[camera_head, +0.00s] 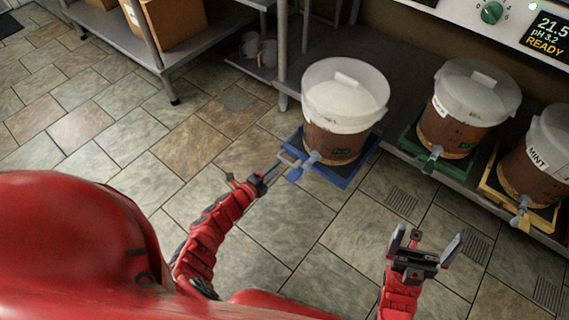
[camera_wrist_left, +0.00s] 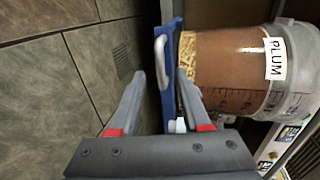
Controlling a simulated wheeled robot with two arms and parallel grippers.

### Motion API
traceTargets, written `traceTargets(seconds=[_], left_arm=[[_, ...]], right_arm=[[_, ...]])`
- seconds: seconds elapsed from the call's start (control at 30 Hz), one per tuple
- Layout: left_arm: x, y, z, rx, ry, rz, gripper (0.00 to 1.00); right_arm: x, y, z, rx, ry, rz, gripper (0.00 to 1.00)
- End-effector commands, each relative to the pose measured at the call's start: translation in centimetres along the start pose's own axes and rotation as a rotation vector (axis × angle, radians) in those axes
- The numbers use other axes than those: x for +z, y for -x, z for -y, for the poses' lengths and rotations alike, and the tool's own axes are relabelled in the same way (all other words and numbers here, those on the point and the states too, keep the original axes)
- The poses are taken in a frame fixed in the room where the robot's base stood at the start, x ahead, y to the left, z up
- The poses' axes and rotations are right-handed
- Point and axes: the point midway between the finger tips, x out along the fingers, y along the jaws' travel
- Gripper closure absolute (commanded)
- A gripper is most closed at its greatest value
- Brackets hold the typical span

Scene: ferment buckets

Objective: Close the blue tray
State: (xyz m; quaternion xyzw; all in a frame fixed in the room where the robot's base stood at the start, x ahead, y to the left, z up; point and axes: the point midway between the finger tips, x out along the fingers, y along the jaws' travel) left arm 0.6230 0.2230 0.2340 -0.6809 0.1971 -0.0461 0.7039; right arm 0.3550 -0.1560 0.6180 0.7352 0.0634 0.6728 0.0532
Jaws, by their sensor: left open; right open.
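The blue tray (camera_head: 343,181) carries a white-lidded bucket of brown liquid (camera_head: 345,95) and sticks out from the low shelf at its front. The left wrist view shows the tray's edge (camera_wrist_left: 176,40), its pale handle (camera_wrist_left: 159,50) and the bucket's PLUM label (camera_wrist_left: 275,59). My left gripper (camera_head: 273,172) is at the tray's front left, beside the handle. In the left wrist view its open fingers (camera_wrist_left: 160,76) lie either side of the handle's line; contact cannot be told. My right gripper (camera_head: 424,247) is open and empty, above the floor right of the tray.
A green tray (camera_head: 407,141) and a yellow tray (camera_head: 488,190), each with a bucket, stand to the right on the shelf. A spigot (camera_head: 312,158) projects at the PLUM bucket's front. A metal rack (camera_head: 190,45) stands at the back left. The tiled floor in front is clear.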

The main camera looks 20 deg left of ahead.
Motion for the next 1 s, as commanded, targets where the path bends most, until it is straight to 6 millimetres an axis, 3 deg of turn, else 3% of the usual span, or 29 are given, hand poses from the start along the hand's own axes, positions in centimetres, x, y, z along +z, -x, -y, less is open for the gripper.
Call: traceTargets(seconds=[0.1,0.3,0.73,0.77,1.0], left_arm=[[0.0,-2.7,-0.2,-0.003,-0.001,-0.001,0.53],[0.1,-5.1,-0.1,-0.001,-0.001,0.001,0.53],[0.0,-6.0,0.0,0.0,-0.001,0.0,0.53],[0.0,-6.0,0.0,0.0,-0.001,0.0,0.55],[0.0,-6.0,0.0,0.0,-0.001,0.0,0.98]], right_arm=[[0.2,1.0,0.5,-0.017,-0.007,-0.001,0.0],[0.4,1.5,0.9,-0.038,-0.015,-0.001,0.0],[0.5,1.5,1.1,-0.047,-0.018,0.002,0.0],[0.5,1.5,1.1,-0.047,-0.018,0.002,0.0],[0.5,1.5,1.1,-0.047,-0.018,0.003,0.0]])
